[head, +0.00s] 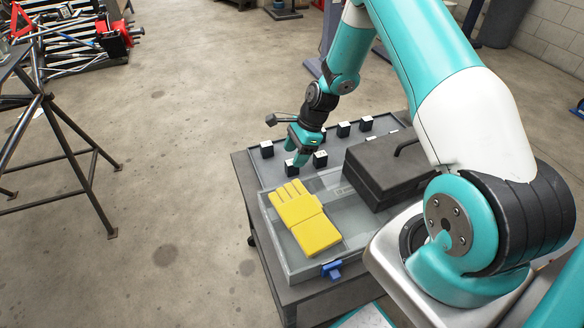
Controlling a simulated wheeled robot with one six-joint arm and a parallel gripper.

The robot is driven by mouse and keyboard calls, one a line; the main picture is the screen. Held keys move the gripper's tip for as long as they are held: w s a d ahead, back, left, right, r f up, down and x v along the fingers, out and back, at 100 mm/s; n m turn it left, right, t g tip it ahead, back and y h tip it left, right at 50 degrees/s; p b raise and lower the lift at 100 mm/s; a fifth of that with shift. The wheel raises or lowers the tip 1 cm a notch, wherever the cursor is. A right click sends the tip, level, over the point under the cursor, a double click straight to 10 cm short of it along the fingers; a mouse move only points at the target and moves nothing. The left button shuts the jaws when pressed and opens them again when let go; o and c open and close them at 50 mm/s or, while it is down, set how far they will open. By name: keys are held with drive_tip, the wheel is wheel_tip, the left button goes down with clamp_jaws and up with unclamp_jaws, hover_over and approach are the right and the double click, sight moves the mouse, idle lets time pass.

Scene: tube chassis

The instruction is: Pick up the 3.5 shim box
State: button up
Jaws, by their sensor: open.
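Several small black boxes with white tops stand on a grey tray (250,158) on a cart. Any labels are too small to read, so I cannot tell which is the 3.5 shim box. One box (291,168) is just below my gripper (296,153), another box (320,159) is close to its right, and one box (267,149) is to its left. Further boxes (343,129) and (366,123) stand behind to the right. My gripper points down, open, with nothing seen between its fingers. Whether a finger touches a box cannot be told.
A dark toolbox (384,170) with a handle stands right of the boxes. A dark metal stand (45,120) is at left. The floor between is clear.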

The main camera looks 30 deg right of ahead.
drive_tip(key=x, duration=0.3)
drive_tip(key=shift+s+a+f, duration=0.1)
drive_tip(key=shift+s+f, duration=0.1)
drive_tip(key=shift+f, duration=0.15)
drive_tip(key=shift+c, duration=0.2)
drive_tip(key=c, duration=1)
drive_tip(key=shift+r, duration=0.2)
